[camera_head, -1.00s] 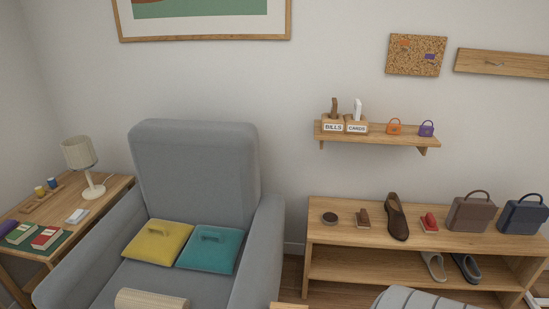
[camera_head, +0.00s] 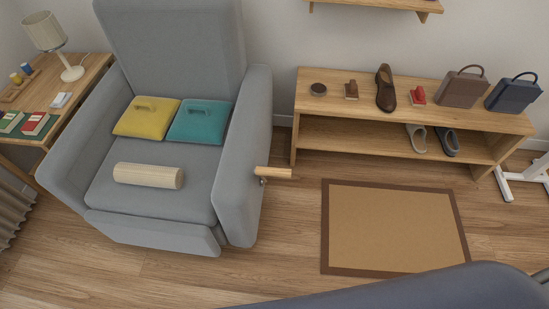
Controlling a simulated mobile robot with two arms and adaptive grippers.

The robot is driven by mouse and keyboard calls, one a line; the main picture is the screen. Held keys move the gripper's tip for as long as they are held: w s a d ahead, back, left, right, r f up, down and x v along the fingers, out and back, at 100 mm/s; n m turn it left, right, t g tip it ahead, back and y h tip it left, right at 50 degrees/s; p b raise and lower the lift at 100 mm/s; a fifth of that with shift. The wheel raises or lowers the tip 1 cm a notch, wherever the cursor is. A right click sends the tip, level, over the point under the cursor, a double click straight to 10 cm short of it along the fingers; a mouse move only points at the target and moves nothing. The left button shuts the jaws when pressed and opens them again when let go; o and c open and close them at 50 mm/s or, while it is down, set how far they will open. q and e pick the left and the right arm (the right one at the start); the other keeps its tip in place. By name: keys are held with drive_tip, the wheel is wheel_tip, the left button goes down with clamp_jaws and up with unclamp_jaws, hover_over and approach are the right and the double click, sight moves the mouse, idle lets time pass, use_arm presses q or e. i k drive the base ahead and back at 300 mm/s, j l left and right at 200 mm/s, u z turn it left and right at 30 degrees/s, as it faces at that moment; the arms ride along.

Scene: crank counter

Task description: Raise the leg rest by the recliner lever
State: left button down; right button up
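A grey recliner (camera_head: 165,150) stands at the left. Its front panel, the leg rest (camera_head: 150,232), hangs down below the seat. The recliner lever (camera_head: 273,173) has a light wooden handle and sticks out to the right from the outer side of the right armrest (camera_head: 245,140). A yellow cushion (camera_head: 146,118), a teal cushion (camera_head: 200,122) and a beige bolster (camera_head: 148,175) lie on the seat. Neither of my grippers is in view.
A wooden bench (camera_head: 312,128) with shoes and bags stands along the wall. A brown-bordered mat (camera_head: 392,228) lies on the floor right of the recliner. A side table (camera_head: 82,72) with a lamp (camera_head: 45,32) is at the left. A dark blue-grey rounded surface fills the bottom right.

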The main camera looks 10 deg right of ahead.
sight(261, 172)
drive_tip(key=z, duration=0.2)
drive_tip(key=u, duration=0.4)
drive_tip(key=i+l+u, duration=0.1)
drive_tip(key=l+u, duration=0.2)
drive_tip(key=u, duration=0.15)
drive_tip(key=l+u, duration=0.25)
drive_tip(key=u, duration=0.25)
drive_tip(key=l+u, duration=0.65)
drive_tip(key=u, duration=0.3)
